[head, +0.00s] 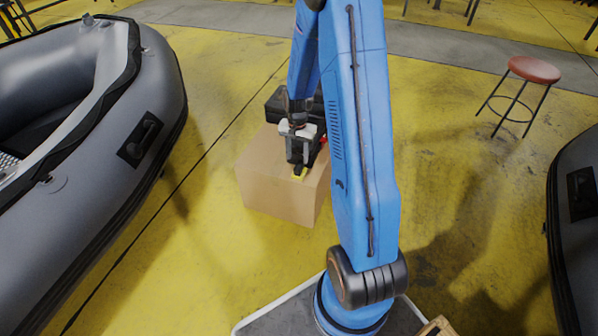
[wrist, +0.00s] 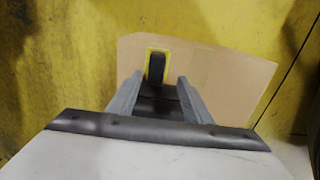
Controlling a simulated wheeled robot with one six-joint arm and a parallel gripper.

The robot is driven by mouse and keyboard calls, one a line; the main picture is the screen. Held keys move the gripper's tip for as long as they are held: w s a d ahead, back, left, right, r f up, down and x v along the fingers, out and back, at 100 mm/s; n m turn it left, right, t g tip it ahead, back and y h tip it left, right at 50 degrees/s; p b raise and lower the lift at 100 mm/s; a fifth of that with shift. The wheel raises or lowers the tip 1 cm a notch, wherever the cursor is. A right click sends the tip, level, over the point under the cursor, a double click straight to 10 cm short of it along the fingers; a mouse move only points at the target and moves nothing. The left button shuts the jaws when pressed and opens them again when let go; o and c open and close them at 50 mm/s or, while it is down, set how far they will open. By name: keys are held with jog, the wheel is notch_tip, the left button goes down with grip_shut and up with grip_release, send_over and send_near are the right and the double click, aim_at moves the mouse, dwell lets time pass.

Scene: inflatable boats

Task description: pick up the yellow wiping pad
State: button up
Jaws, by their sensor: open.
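The yellow wiping pad (head: 299,174) lies on top of a cardboard box (head: 285,200), near the box's front edge. In the wrist view the pad (wrist: 156,67) shows as a yellow patch with a black grip along its middle. My gripper (head: 299,164) points down just above and behind the pad in the head view, hiding part of it. In the wrist view my open gripper (wrist: 158,88) has its two grey fingers apart, with the pad just beyond the tips, roughly in line with the gap. Nothing is held. I cannot tell the exact height above the pad.
A black case (head: 287,103) stands behind my gripper at the box's far side. A small red item (head: 323,139) shows beside the gripper. Grey inflatable boats stand at left (head: 150,75) and right (head: 574,240). A red stool (head: 533,70) is farther back. Yellow floor around the box is clear.

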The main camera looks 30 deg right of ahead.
aim_at(299, 165)
jog(key=shift+s+f, duration=0.2)
jog(key=shift+f, duration=1.2)
jog(key=shift+s+f, duration=0.2)
jog(key=shift+f, duration=1.15)
grip_shut()
